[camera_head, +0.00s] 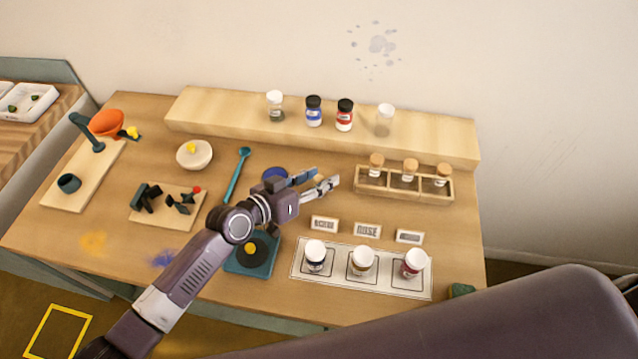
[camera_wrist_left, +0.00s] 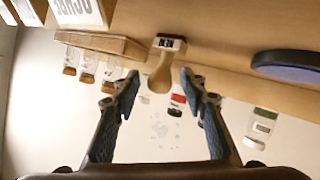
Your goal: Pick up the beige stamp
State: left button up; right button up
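The beige stamp (camera_wrist_left: 160,68) shows in the left wrist view, with a rounded beige handle and a flat base carrying a dark label. Its handle end points towards my left gripper (camera_wrist_left: 159,78), near the gap between the fingertips, with no clear contact. My left gripper (camera_head: 326,178) is open, its two dark blue-padded fingers apart. In the head view it is low over the middle of the table, and I cannot pick out the stamp there for certain. My right gripper is not in view.
The blue round pad (camera_head: 273,174) lies behind my left gripper. The wooden vial rack (camera_head: 385,190) stands to its right. Small label blocks (camera_head: 367,231) and a white tray (camera_head: 301,270) with lidded jars are in front. Bottles stand on the back shelf (camera_head: 230,113).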

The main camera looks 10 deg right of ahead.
aim_at(319, 177)
pick_arm(q)
grip_shut()
dwell(0.3)
jog(key=shift+r, duration=0.55)
notch_tip(319, 177, up, 19)
jog(key=b, duration=0.1)
